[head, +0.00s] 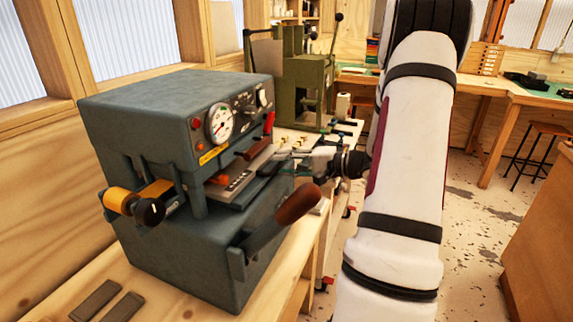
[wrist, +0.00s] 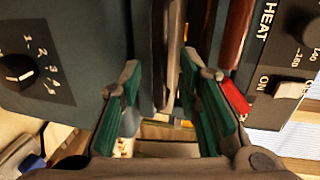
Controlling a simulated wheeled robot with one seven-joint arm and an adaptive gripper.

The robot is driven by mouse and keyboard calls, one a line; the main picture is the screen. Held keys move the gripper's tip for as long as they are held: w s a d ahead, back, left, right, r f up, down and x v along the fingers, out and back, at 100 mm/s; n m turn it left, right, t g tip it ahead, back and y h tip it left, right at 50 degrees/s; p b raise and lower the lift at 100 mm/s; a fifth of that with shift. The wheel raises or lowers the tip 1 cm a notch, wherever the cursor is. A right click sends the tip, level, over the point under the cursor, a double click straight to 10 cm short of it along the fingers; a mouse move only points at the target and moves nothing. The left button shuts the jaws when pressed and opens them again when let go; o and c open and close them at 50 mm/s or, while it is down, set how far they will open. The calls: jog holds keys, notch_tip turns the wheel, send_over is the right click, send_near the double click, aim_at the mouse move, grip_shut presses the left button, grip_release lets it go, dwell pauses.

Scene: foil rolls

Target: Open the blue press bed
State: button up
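The blue press (head: 165,110) is a blue-grey box machine on the bench at the left of the head view, with a gauge, switches and a yellow label on its front. Its bed (head: 238,185) shows as a dark plate in the slot below the gauge. A brown-gripped lever (head: 298,203) sticks out from the lower front. My gripper (head: 277,160) is at the front of the slot, pointing at the press. In the wrist view my gripper (wrist: 158,68) has its green-padded fingers apart, with dark upright-looking edges of the press (wrist: 174,50) between and beyond them. Contact cannot be told.
A smaller red-brown handle (head: 258,150) is close above my gripper; it also shows in the wrist view (wrist: 234,35). A yellow cylinder with a black knob (head: 140,203) juts from the press's left. A green machine (head: 300,85) stands behind. Open floor (head: 485,240) is at right.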

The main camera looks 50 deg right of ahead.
jog(key=shift+c, duration=0.2)
grip_shut()
jog(key=shift+s, duration=0.1)
jog(key=f+v, duration=0.2)
jog(key=v, duration=0.8)
jog(key=f+v, duration=0.2)
jog(key=v, duration=0.9)
jog(key=shift+s+d+f, duration=0.15)
jog(key=shift+s+d, duration=0.1)
jog(key=shift+s, duration=0.15)
jog(key=shift+o, duration=0.2)
grip_release()
